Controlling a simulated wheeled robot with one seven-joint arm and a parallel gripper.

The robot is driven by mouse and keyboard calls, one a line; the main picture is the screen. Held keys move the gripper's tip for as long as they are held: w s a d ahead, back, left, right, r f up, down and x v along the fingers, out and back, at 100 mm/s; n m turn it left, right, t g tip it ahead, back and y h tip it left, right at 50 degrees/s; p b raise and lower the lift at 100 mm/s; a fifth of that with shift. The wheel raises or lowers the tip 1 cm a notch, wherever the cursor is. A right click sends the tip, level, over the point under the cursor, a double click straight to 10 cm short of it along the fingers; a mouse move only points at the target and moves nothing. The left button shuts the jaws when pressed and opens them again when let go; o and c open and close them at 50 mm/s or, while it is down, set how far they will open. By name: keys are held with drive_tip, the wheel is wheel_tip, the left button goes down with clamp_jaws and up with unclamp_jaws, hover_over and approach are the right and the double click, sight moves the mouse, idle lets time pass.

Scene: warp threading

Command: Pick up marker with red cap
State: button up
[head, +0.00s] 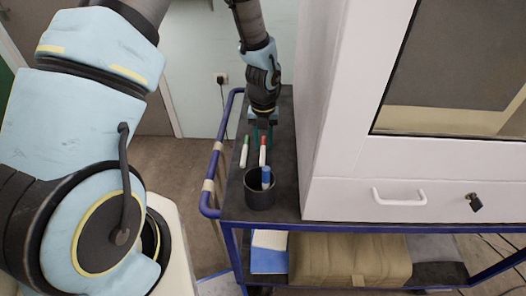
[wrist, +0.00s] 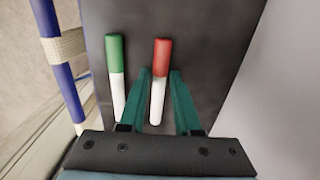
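The marker with a red cap (wrist: 157,95) has a white body and lies on the dark cart top; in the head view (head: 263,158) it is below my gripper (head: 263,128). In the wrist view, the two teal fingers of my gripper (wrist: 160,72) are spread with the red-capped marker showing between them, closer to the left finger. Gaps show between the marker and the fingers, so it is not clamped. I cannot tell the exact height of the fingers over the cart top. The marker's lower end is near the gripper body.
A green-capped marker (wrist: 116,75) lies just left of the left finger. A dark cup (head: 260,193) holding a blue-capped marker (head: 266,176) stands nearer the cart's front edge. A white cabinet (head: 335,190) walls the right side; a blue rail (head: 213,165) borders the left.

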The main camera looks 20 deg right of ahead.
clamp_jaws()
idle(0.7)
